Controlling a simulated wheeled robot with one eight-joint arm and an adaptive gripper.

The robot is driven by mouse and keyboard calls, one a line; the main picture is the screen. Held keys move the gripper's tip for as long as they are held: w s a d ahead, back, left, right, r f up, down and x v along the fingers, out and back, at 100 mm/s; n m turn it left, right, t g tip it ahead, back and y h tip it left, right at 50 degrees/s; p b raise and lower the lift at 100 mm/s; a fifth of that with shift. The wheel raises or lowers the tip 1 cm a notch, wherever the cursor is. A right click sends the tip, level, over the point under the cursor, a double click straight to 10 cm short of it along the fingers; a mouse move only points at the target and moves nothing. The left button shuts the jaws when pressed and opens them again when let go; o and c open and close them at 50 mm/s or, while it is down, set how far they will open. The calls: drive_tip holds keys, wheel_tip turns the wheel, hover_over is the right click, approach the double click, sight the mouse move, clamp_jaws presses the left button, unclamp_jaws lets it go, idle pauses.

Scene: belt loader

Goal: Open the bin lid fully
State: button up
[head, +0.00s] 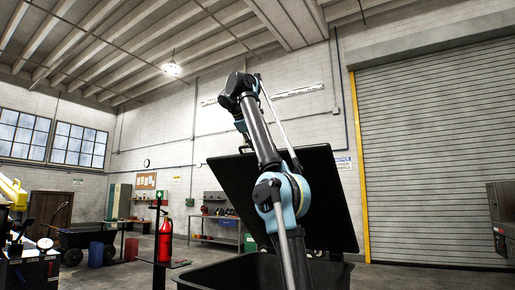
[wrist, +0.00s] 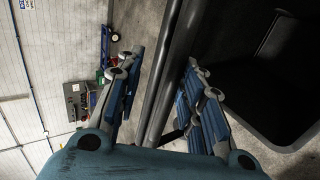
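The black bin (head: 225,274) stands low in front of me in the head view, partly hidden by my arm. Its black lid (head: 327,190) is raised and stands steeply tilted above the bin. In the wrist view a long grey-black edge, apparently the lid's (wrist: 165,85), runs between the fingers of my gripper (wrist: 165,58). The fingers are spread, with a visible gap on the left side; contact on the right is unclear. The dark area at right in that view looks like the bin. My gripper cannot be made out in the head view.
A red fire extinguisher (head: 166,238) stands on a stand left of the bin. A workbench (head: 215,228) is along the back wall and a dark cart (head: 85,238) is farther left. A roller door (head: 435,160) fills the right wall. Open floor shows left of the bin.

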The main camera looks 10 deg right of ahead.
drive_tip(key=s+a, duration=0.6)
drive_tip(key=s, duration=0.2)
drive_tip(key=shift+s+a, duration=0.3)
drive_tip(key=shift+a, duration=0.05)
idle(0.3)
